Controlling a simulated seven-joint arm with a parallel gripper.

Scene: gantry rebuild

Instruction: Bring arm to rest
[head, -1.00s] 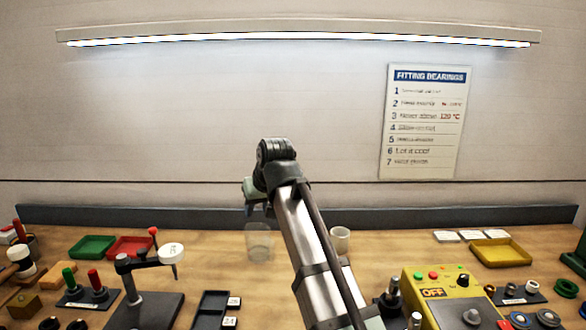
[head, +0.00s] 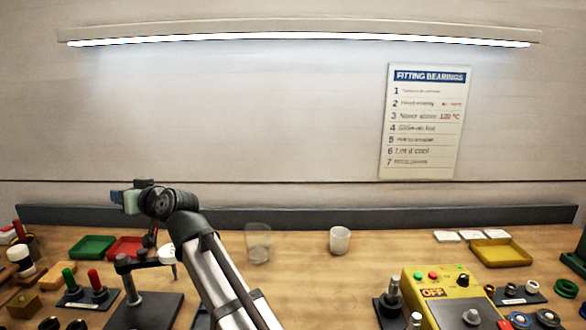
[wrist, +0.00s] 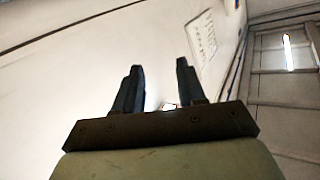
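My gripper (wrist: 157,88) shows in the wrist view with its two dark fingers apart and nothing between them. The fingers point toward the plain wall and the ceiling side. In the head view my arm rises from the bottom centre and leans left. Its wrist end is raised above the back left of the bench, in front of the dark rear ledge. The fingertips are not clear in the head view. The arm hides part of a red tray (head: 122,246) and part of a dark stand (head: 132,290).
A clear cup (head: 258,243) and a whitish cup (head: 340,240) stand mid-bench. A green tray (head: 92,247) lies left, a yellow tray (head: 502,253) right. A yellow control box (head: 437,297) reading OFF stands front right. The bench between the cups and control box is largely clear.

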